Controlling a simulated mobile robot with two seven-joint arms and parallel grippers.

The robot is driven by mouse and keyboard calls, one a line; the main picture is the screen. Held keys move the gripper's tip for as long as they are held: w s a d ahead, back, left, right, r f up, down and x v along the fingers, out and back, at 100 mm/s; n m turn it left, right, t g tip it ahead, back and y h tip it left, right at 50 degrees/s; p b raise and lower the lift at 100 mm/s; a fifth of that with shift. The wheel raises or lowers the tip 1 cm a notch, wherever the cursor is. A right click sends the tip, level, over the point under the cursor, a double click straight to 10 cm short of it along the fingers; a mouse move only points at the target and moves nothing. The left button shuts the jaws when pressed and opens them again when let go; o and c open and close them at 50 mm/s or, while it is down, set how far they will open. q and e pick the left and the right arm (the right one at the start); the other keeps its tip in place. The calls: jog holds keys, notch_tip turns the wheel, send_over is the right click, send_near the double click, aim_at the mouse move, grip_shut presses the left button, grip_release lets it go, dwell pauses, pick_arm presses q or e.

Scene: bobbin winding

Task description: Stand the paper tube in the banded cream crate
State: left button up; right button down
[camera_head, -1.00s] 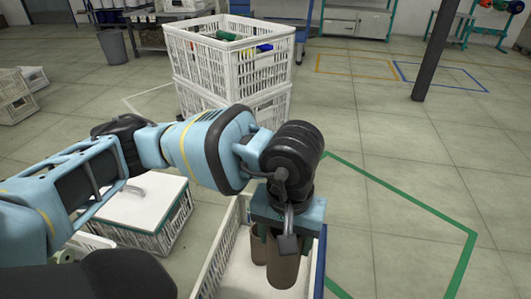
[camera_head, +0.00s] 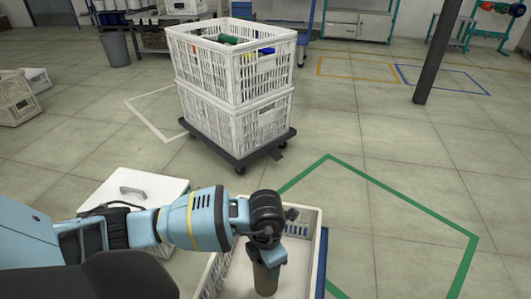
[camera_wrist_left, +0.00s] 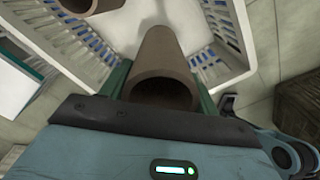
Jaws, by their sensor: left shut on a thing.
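A brown paper tube (camera_head: 266,281) is held upright in my left gripper (camera_head: 269,260), within the outline of a cream slatted crate (camera_head: 212,275) in the head view. In the left wrist view the tube (camera_wrist_left: 158,60) sits between the green fingers of my left gripper (camera_wrist_left: 160,88), its near open end facing the camera. The crate's slatted wall (camera_wrist_left: 222,50) and pale floor lie beyond it. I cannot tell if the tube's lower end touches the floor. Another brown tube (camera_wrist_left: 92,5) shows at the top left of the wrist view. My right gripper is not in view.
A blue strip (camera_head: 322,270) runs along the crate's right side. A lidded crate (camera_head: 140,188) stands to the left. Stacked white crates (camera_head: 235,120) on a dark dolly (camera_head: 240,160) stand behind. The green-marked floor (camera_head: 390,235) to the right is clear.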

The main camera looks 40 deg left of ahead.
aim_at(260, 282)
pick_arm(q)
jog(key=f+n+b, duration=0.1)
jog(key=f, duration=0.3)
jog(key=a+f+n+b, duration=0.1)
jog(key=f+b, duration=0.1)
jog(key=f, duration=0.2)
jog(key=s+f+b, duration=0.1)
jog(key=f, duration=0.3)
jog(key=shift+a+f+n, duration=0.1)
jog(key=shift+a+n, duration=0.1)
jog(key=shift+n, duration=0.2)
jog(key=shift+f+b, duration=0.2)
jog(key=shift+b, duration=0.1)
jog(key=o, duration=1.2)
jog(key=shift+o, duration=0.2)
